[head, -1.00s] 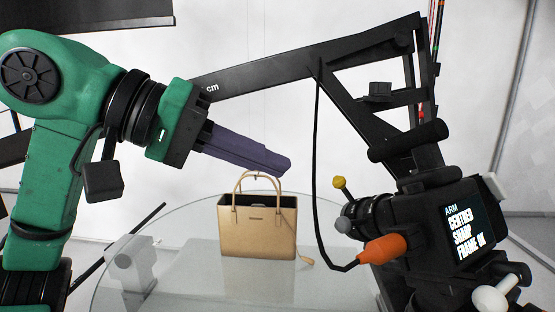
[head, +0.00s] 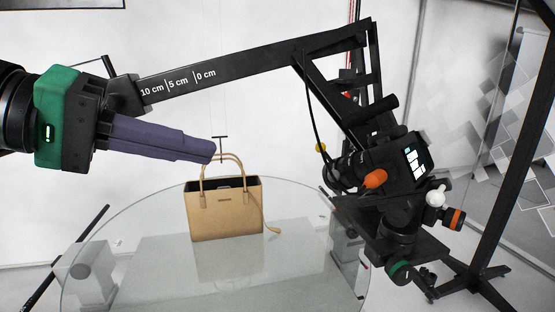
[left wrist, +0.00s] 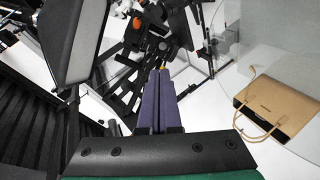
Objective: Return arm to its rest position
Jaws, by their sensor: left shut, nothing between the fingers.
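A black boom arm (head: 240,65) with white marks "10 cm", "5 cm" and "0 cm" slopes up to the right above the turntable. A black camera (head: 400,160) with an orange knob and a small lit screen is mounted at its right side. My left gripper (head: 212,151) has purple fingers, shut and empty, left of the bag's handles and below the boom; whether it touches the boom is unclear. The fingers also show in the left wrist view (left wrist: 157,88). A tan handbag (head: 226,212) stands upright on the glass turntable (head: 130,225). My right gripper is out of view.
A small T-shaped hook (head: 220,143) hangs just above the bag's handles, close to my left fingertips. A black stand (head: 492,180) rises at the right. Clear glass surrounds the bag.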

